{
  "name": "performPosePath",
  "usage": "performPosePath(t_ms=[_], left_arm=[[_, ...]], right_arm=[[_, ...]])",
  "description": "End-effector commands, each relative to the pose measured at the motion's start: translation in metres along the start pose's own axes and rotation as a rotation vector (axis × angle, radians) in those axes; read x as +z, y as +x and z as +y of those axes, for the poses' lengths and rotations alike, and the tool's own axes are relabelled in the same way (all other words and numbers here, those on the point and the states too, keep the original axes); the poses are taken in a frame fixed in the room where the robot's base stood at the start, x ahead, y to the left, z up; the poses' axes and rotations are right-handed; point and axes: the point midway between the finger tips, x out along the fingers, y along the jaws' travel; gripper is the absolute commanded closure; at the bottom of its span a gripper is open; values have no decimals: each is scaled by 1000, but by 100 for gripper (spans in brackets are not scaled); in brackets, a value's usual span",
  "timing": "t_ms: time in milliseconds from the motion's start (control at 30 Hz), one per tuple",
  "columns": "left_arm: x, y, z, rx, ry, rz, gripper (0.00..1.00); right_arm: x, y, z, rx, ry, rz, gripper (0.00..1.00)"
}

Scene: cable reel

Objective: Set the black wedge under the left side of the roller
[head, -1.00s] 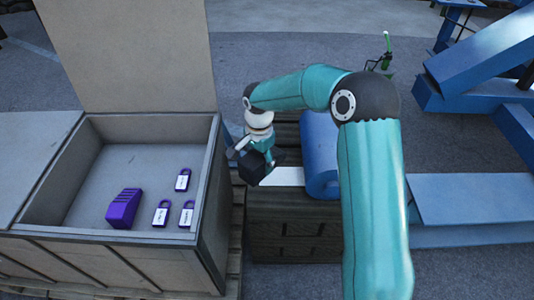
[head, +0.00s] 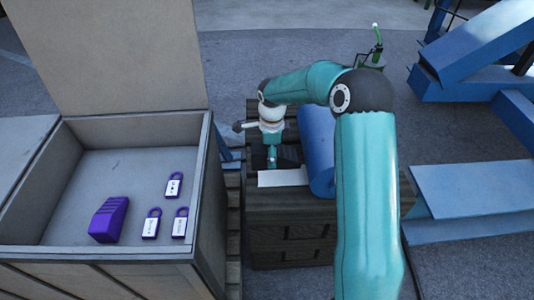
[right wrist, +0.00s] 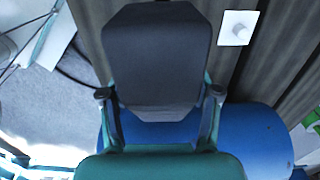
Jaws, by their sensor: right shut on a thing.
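The blue roller (head: 318,150) lies on the dark wooden block stack (head: 290,222), partly hidden behind my right arm. It also shows in the right wrist view (right wrist: 258,140). My right gripper (head: 272,158) is to the left of the roller and points down. It is shut on the black wedge (right wrist: 155,55), which fills the middle of the right wrist view between the two fingers. In the head view the dark wedge (head: 289,157) shows only in part, close to the roller's left side; I cannot tell whether it touches the roller or the wood. My left gripper is not in view.
A white plate (head: 283,178) lies on the wood in front of the gripper. An open grey crate (head: 207,185) at left holds a purple wedge (head: 108,219) and several purple padlocks (head: 173,186). Blue steel beams (head: 470,195) stand at right.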

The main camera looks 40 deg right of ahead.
Motion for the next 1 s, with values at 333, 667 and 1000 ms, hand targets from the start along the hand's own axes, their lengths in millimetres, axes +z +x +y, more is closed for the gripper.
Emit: performPosePath(t_ms=[333, 667, 1000], left_arm=[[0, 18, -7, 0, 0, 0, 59], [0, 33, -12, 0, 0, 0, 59], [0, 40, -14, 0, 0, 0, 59]], right_arm=[[-1, 29, 0, -2, 2, 0, 100], [-1, 54, 0, -1, 2, 0, 100], [-18, 63, -1, -3, 5, 0, 100]])
